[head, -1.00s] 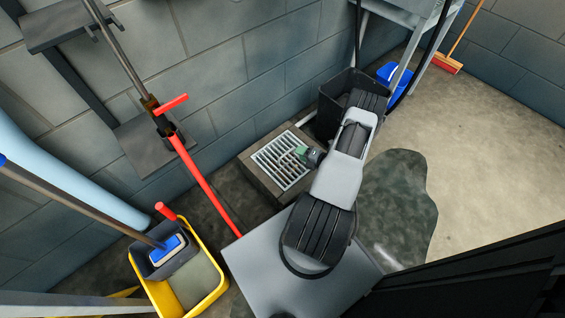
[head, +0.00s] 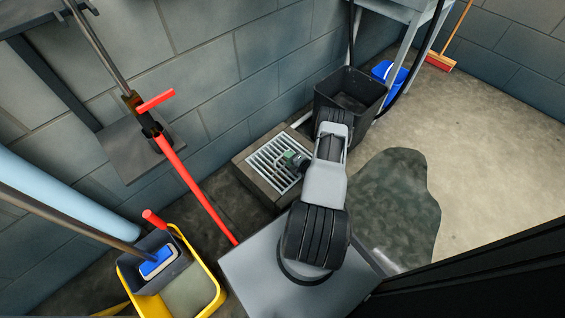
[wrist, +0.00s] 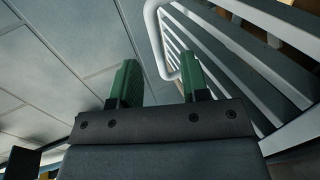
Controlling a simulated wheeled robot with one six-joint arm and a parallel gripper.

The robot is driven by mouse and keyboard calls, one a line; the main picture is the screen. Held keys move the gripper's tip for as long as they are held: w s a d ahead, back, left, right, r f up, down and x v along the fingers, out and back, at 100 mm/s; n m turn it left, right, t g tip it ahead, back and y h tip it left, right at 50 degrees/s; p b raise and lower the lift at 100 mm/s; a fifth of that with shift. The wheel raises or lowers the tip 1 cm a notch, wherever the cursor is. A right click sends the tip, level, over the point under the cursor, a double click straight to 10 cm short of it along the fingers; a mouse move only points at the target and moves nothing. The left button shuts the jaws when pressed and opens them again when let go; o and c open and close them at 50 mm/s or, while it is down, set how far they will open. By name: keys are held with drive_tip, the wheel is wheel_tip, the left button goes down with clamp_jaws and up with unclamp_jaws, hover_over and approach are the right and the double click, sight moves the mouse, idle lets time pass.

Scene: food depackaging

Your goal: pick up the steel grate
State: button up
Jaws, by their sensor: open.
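The steel grate (head: 264,156) is a light grey barred panel lying in a square concrete frame on the floor by the wall. In the wrist view its bars (wrist: 235,52) fill the right side, with a bent rod handle (wrist: 153,25) rising from it. My gripper (head: 293,160) is over the right part of the grate. Its green fingers (wrist: 160,76) are apart, with the handle's lower bend beyond and between their tips in the picture. Nothing is held. I cannot tell whether a finger touches the grate. My gripper and wrist hide the grate's right part in the head view.
A black bin (head: 361,90) stands just behind my forearm. A yellow mop bucket (head: 213,298) and a red pole (head: 190,186) are left of the grate. A dark wet patch (head: 398,205) lies to the right. Open floor (head: 480,150) stretches beyond it.

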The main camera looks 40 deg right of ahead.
sight(284, 161)
drive_tip(key=b+x, duration=0.1)
drive_tip(key=x, duration=0.2)
drive_tip(key=shift+w+a+f+b, duration=0.2)
drive_tip(key=shift+w+b, duration=0.05)
drive_tip(key=shift+b, duration=0.1)
drive_tip(key=shift+w+f, duration=0.1)
drive_tip(key=shift+w, duration=0.5)
clamp_jaws()
idle(0.5)
idle(0.4)
